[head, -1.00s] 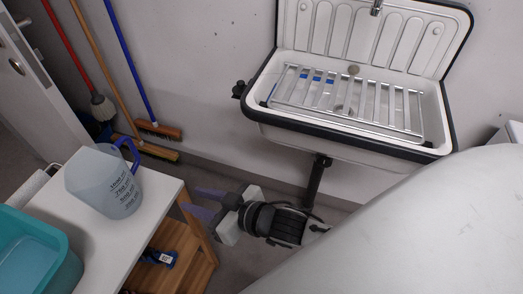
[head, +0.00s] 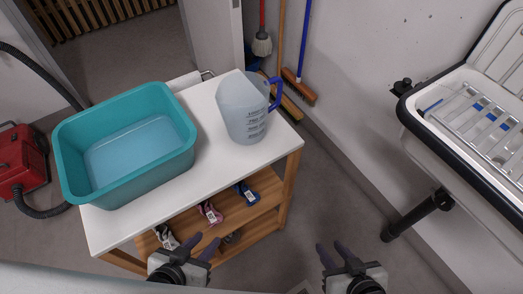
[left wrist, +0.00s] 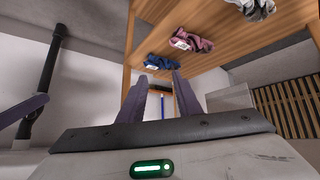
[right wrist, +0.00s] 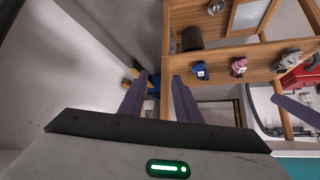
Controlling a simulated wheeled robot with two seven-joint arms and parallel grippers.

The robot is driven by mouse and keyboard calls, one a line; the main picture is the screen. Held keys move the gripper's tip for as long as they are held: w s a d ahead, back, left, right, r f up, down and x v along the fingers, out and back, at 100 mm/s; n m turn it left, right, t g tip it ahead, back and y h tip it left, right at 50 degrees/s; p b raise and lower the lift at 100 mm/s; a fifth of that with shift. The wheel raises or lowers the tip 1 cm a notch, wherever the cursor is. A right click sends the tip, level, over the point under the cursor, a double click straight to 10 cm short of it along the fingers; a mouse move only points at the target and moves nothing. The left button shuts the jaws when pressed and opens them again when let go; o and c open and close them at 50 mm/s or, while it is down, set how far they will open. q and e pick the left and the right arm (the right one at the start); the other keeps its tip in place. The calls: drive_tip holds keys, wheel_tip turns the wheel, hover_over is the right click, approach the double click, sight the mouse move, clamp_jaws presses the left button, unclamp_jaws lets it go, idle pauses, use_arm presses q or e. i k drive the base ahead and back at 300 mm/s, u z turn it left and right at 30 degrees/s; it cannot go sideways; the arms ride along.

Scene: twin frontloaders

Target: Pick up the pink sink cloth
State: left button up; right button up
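The pink sink cloth (head: 210,212) is a small bundle with a white label on the wooden shelf under the white tabletop. It lies between a blue cloth (head: 246,193) and a grey-white cloth (head: 166,238). It also shows in the left wrist view (left wrist: 190,42) and the right wrist view (right wrist: 238,67). My left gripper (head: 189,245) is open and empty, in front of the shelf unit and near the grey-white cloth in the picture. My right gripper (head: 334,248) is open and empty, right of the unit. No gripper touches the pink cloth.
A teal basin (head: 75,180) and a measuring jug (head: 243,115) stand on the white tabletop (head: 200,140). A sink (head: 460,130) is on the right wall. Brooms (head: 302,88) lean behind. Bare floor (head: 345,185) lies between unit and sink.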

sight(207, 209)
drive_tip(key=u, duration=0.25)
drive_tip(key=k, duration=0.5)
drive_tip(key=u, duration=0.45)
drive_tip(key=i, duration=0.5)
drive_tip(key=z, duration=0.55)
drive_tip(key=k, duration=0.3)
drive_tip(key=u, duration=1)
